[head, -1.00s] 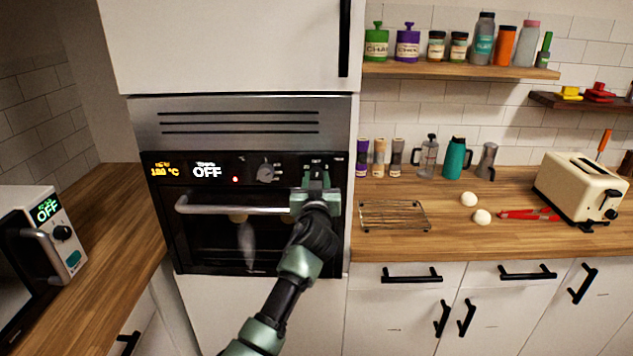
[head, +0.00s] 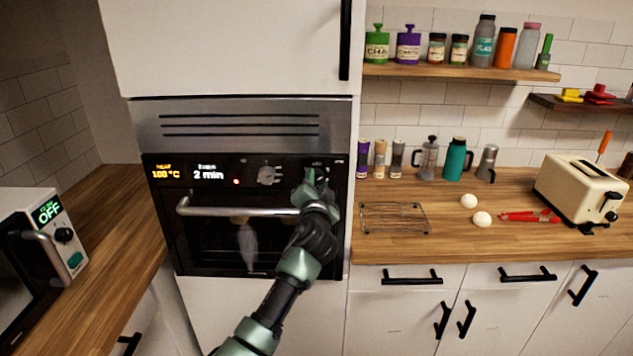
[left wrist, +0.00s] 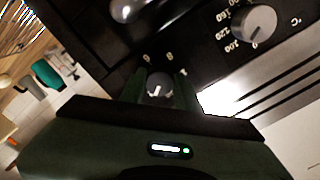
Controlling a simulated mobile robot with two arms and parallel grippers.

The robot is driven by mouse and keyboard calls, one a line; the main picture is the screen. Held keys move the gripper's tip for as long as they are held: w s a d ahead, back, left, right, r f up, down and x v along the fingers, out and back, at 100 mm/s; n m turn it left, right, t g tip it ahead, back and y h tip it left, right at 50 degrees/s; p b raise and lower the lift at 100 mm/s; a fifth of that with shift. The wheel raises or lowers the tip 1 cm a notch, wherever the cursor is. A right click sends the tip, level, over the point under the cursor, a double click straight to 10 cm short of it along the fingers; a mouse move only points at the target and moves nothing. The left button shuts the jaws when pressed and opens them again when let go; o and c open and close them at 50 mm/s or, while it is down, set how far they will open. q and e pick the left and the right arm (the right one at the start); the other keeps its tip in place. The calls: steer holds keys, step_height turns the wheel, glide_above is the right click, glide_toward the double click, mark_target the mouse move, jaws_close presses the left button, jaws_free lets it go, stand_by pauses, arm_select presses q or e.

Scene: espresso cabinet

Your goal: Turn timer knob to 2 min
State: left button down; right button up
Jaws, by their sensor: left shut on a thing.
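The oven's timer display (head: 208,175) reads "2 min" in white. My left gripper (head: 317,180) is at the right end of the oven's control panel, above the handle. In the left wrist view its two fingers are shut on the dark timer knob (left wrist: 158,88), one finger on each side, with a white mark on the knob's face. In the head view the gripper hides this knob. My right gripper is not in view.
A temperature knob (head: 266,175) sits left of my gripper, and the orange display (head: 166,173) reads about 180 °C. The oven's handle bar (head: 235,207) crosses just below. A counter with a wire rack (head: 394,216) lies to the right.

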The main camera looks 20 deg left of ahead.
arm_select(q)
steer(key=shift+f+m, duration=0.1)
steer(key=shift+m, duration=0.3)
steer(key=c, duration=1)
jaws_free()
steer(key=b+v, duration=0.2)
steer(key=v, duration=0.6)
steer(key=shift+w, duration=0.1)
